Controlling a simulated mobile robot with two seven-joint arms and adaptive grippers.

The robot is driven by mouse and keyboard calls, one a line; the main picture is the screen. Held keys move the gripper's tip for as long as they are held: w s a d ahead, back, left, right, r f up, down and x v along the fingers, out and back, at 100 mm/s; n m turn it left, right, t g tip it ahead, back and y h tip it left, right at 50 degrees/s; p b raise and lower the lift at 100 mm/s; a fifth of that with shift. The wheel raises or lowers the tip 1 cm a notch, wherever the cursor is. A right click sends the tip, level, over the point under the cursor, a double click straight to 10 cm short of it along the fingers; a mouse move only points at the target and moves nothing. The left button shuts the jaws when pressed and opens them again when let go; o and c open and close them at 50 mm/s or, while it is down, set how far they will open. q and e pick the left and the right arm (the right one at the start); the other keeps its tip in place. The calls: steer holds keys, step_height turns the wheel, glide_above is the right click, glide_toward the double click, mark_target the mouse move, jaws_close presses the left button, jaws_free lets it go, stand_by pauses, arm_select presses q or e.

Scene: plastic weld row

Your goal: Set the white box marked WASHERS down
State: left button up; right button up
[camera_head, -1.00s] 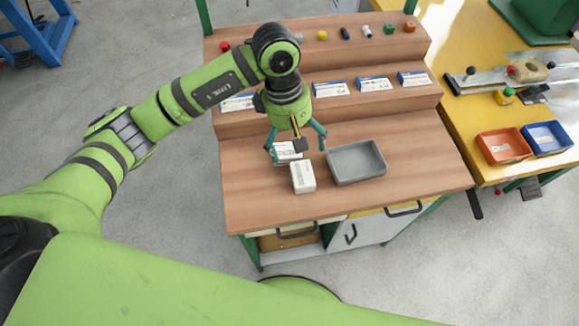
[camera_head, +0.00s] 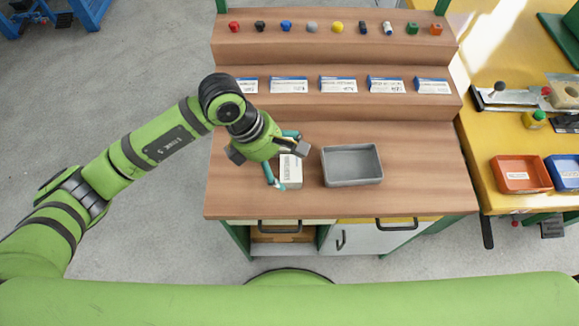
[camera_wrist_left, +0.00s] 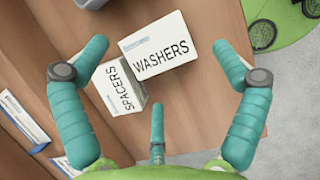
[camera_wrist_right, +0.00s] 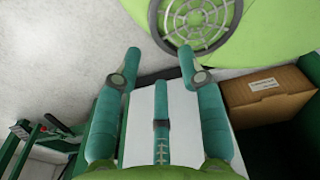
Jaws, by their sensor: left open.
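The white box marked WASHERS (camera_wrist_left: 162,50) stands on the wooden bench near its front edge, in the left wrist view. In the head view the white box (camera_head: 290,173) is left of the grey tray, partly behind my left gripper. A white box marked SPACERS (camera_wrist_left: 121,88) stands beside it, close or touching; my gripper largely hides it in the head view. My left gripper (camera_head: 284,160) is open above the boxes; its fingers (camera_wrist_left: 158,46) are spread apart, and I see no grip on either box. My right gripper (camera_wrist_right: 160,58) is open and empty, low by the bench front.
An empty grey tray (camera_head: 352,166) sits right of the boxes. Labelled cards (camera_head: 338,84) and small coloured parts (camera_head: 311,27) line the steps behind. Orange (camera_head: 521,174) and blue bins stand on the yellow table. A cardboard box (camera_wrist_right: 268,96) is near my right gripper.

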mark_target(291, 172)
arm_select(q)
steer(key=shift+x, duration=1.1)
steer(key=shift+d+f, duration=0.15)
steer(key=shift+f, duration=0.05)
steer(key=shift+s, duration=0.1)
steer(key=c, duration=1.5)
arm_select(e)
steer(key=shift+w+d+r, duration=0.3)
steer(key=shift+w+d, duration=0.25)
